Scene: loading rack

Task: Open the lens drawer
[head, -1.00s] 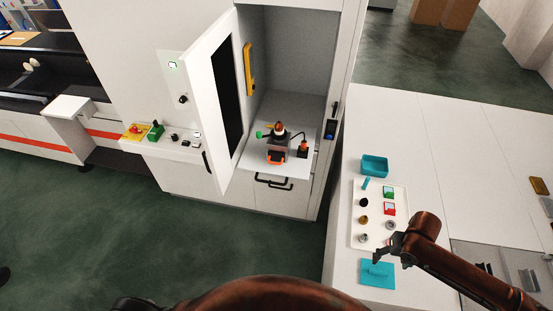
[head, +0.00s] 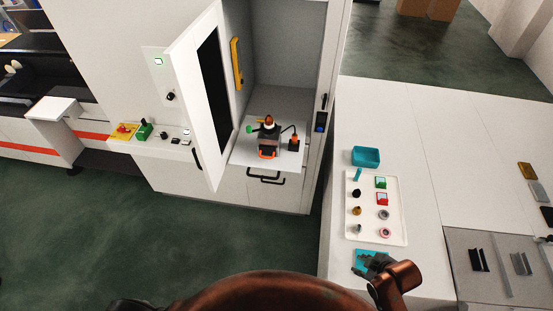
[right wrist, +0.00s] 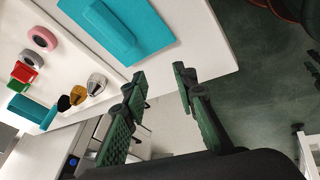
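A white machine cabinet (head: 290,195) stands ahead with its chamber door (head: 185,110) swung open. Black bar handles (head: 266,178) show on the front below the chamber floor; I cannot tell which one belongs to the lens drawer, and no drawer there looks pulled out. My right gripper (head: 368,263) is above a teal pad (head: 358,254) at the counter's near left, far from the handles. In the right wrist view its two fingers (right wrist: 158,82) are apart with nothing between them. My left gripper is out of view.
A white tray (head: 397,218) with small parts and a teal box (head: 366,157) are on the right counter. A fixture (head: 268,138) stands in the chamber. A control shelf (head: 150,147) juts out left of the door. Green floor before the cabinet is clear.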

